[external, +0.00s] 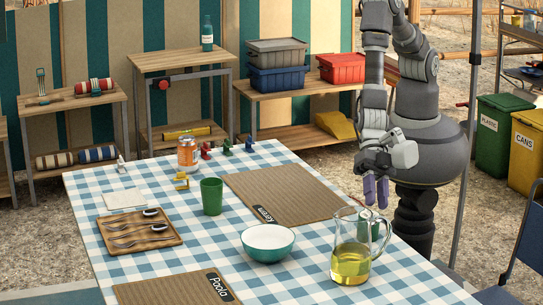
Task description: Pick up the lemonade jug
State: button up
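The lemonade jug (351,260) is a clear glass jug with yellow liquid in its lower part and a handle on its right side. It stands upright at the right front of the checked table (190,262). My gripper (375,192) points down from above, with purple fingers just above and behind the jug's rim in the picture. The fingers look slightly apart and nothing shows between them. I cannot tell whether they touch the jug. A green cup (375,229) stands behind the jug, partly hidden by it.
A white and teal bowl (268,242) stands left of the jug. Brown placemats (285,190), another green cup (211,196), an orange can (187,152) and a wooden tray with cutlery (160,243) are on the table. The right table edge is near the jug.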

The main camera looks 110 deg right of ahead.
send_near(385, 239)
notch_tip(385, 239, down, 2)
jog(key=w+a, duration=0.1)
jog(key=shift+g, duration=0.4)
jog(key=b+x, duration=0.3)
jog(key=x, duration=0.5)
jog(key=shift+s+a, duration=0.1)
jog(key=shift+c, duration=0.2)
grip_shut()
jog(key=shift+a+r, duration=0.1)
dwell(0.5)
